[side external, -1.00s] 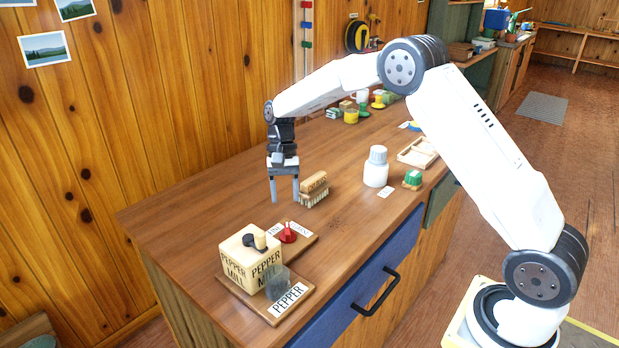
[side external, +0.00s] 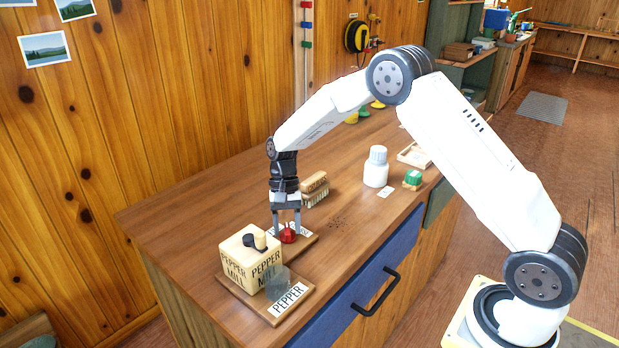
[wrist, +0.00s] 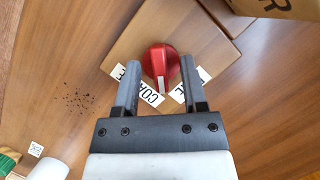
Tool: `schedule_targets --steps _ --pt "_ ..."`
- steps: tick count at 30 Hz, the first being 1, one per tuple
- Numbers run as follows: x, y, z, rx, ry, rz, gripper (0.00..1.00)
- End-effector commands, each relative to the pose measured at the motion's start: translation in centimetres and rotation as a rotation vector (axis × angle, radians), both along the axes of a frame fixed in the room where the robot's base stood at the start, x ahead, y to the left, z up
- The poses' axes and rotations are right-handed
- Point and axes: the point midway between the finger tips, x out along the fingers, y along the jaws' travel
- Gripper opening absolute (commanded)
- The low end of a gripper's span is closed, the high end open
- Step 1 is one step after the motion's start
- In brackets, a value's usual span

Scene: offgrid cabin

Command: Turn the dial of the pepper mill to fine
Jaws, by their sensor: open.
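The pepper mill (side external: 238,262) is a pale wooden box with a dark crank on top. Beside it, on a wooden board (side external: 308,240), sits the red dial (side external: 288,236). In the wrist view the dial (wrist: 159,62) has a raised grip with a white line toward the picture's bottom, between two white labels. The left label (wrist: 150,96) reads "CO" and more; the right label (wrist: 180,95) shows an "E". Fingers partly cover both. My gripper (side external: 287,229) points down, open, with one finger on each side of the dial; contact is unclear.
A clear jar (side external: 291,284) and a "PEPPER" label (side external: 288,298) stand in front of the mill. A wooden brush (side external: 314,188) lies just behind my gripper. Dark specks (wrist: 85,102) lie on the tabletop.

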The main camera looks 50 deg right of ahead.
Motion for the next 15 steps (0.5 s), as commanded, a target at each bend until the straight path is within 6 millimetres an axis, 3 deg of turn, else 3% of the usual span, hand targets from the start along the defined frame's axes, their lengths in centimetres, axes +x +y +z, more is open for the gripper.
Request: schedule_targets --steps 5,10,15 --pt "0.0 0.0 -0.01 0.0 0.0 0.0 0.54" --pt "0.0 0.0 0.01 0.0 0.0 0.0 0.04" --pt "0.02 -0.01 0.02 0.0 0.0 0.0 0.0"
